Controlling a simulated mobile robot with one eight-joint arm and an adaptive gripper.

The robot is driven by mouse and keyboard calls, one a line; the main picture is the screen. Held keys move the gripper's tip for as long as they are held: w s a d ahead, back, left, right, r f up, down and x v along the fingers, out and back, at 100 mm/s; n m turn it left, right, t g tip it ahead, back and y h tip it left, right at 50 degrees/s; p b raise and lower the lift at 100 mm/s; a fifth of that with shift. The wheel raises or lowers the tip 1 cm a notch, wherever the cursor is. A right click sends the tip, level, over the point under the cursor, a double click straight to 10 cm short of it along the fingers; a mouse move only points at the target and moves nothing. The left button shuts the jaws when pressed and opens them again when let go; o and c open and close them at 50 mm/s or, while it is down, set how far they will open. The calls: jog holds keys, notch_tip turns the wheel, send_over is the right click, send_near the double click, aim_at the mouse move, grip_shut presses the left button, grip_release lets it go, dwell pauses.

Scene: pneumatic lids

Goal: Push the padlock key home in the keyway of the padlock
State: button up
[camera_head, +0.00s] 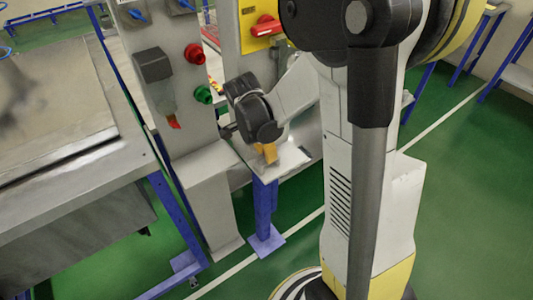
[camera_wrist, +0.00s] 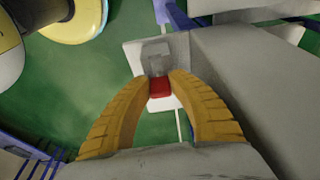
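My gripper (camera_wrist: 160,76) points down at a small pale shelf, with its two yellow ribbed fingers bowed toward each other. In the wrist view a red block (camera_wrist: 160,89) fills the gap near the fingertips. A grey block (camera_wrist: 154,63) stands just beyond it on the pale shelf (camera_wrist: 140,52). These may be parts of the padlock, but I cannot tell for sure. No key or keyway can be made out. In the head view my gripper (camera_head: 267,153) is low over the shelf (camera_head: 290,163). Whether the fingers touch or grip the red block is unclear.
A blue post (camera_head: 264,208) carries the shelf. To its left is a grey panel (camera_head: 150,20) with red and green knobs and a grey box. A yellow plate with a red switch (camera_head: 265,26) is behind. A metal bench (camera_head: 60,150) fills the left. Green floor lies open between.

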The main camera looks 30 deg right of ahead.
grip_shut()
jog(key=shift+d+p+v, duration=0.2)
jog(key=shift+p+v, duration=0.4)
jog(key=shift+v, duration=0.15)
jog(key=shift+d+p+v, duration=0.15)
jog(key=shift+p+v, duration=0.45)
jog(key=shift+v, duration=0.15)
jog(key=shift+d+p+v, duration=0.2)
jog(key=shift+p+v, duration=0.4)
jog(key=shift+v, duration=0.15)
